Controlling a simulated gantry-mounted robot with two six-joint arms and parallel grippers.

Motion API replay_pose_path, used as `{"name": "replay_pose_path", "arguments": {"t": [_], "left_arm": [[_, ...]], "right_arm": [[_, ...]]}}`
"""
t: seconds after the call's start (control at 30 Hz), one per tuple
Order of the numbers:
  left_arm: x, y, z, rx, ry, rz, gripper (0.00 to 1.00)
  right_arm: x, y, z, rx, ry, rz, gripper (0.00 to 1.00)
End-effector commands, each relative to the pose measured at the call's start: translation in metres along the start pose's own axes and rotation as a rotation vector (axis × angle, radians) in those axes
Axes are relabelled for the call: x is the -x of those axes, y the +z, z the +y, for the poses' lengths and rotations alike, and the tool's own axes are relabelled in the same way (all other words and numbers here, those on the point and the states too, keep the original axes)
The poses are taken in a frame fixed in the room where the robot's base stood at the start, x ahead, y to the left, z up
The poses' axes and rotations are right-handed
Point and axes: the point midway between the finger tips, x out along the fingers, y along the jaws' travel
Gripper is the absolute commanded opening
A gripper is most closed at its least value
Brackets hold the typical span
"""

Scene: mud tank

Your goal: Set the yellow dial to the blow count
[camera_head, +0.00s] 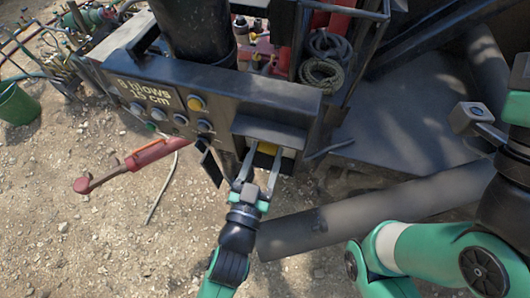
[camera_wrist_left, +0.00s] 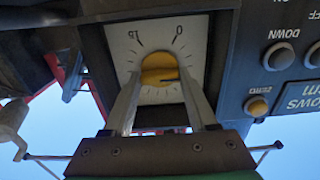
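The yellow dial (camera_wrist_left: 158,69) sits on a white scale plate (camera_wrist_left: 122,45) in the left wrist view, where the plate appears upside down with a 0 and another number that is hard to read. In the head view a bit of the yellow dial (camera_head: 267,148) shows under a dark hood. My left gripper (camera_head: 260,163) is open, its fingers reaching to either side of the dial; I cannot tell whether they touch it. The display (camera_head: 150,93) appears to read "6 blows, 15 cm". Part of my right gripper (camera_head: 478,113) shows at the right edge; its fingers are unclear.
The control panel (camera_head: 225,88) carries several buttons, with a yellow one (camera_head: 196,103) near the display. A dark flap (camera_head: 210,166) hangs left of my left gripper. A thick dark pipe (camera_head: 375,212) lies to its right. A red cylinder (camera_head: 155,152) lies on gravel at left.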

Motion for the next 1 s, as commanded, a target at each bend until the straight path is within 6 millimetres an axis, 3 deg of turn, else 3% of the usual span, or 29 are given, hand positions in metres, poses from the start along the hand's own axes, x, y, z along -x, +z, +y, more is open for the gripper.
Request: {"name": "replay_pose_path", "arguments": {"t": [0.03, 0.27, 0.67, 1.0], "left_arm": [[0.0, 0.0, 0.0, 0.0, 0.0, 0.0, 0.42], [0.0, 0.0, 0.0, 0.0, 0.0, 0.0, 0.03], [0.0, -0.001, 0.0, -0.074, 0.0, -0.002, 0.03], [0.0, -0.002, 0.001, -0.326, 0.0, -0.002, 0.03]], "right_arm": [[0.0, 0.0, 0.0, 0.0, 0.0, 0.0, 0.5], [0.0, 0.0, 0.0, 0.0, 0.0, 0.0, 0.5], [-0.004, -0.004, 0.0, 0.0, 0.0, 0.0, 0.5], [-0.016, -0.015, 0.0, 0.0, 0.0, 0.0, 0.5]]}}
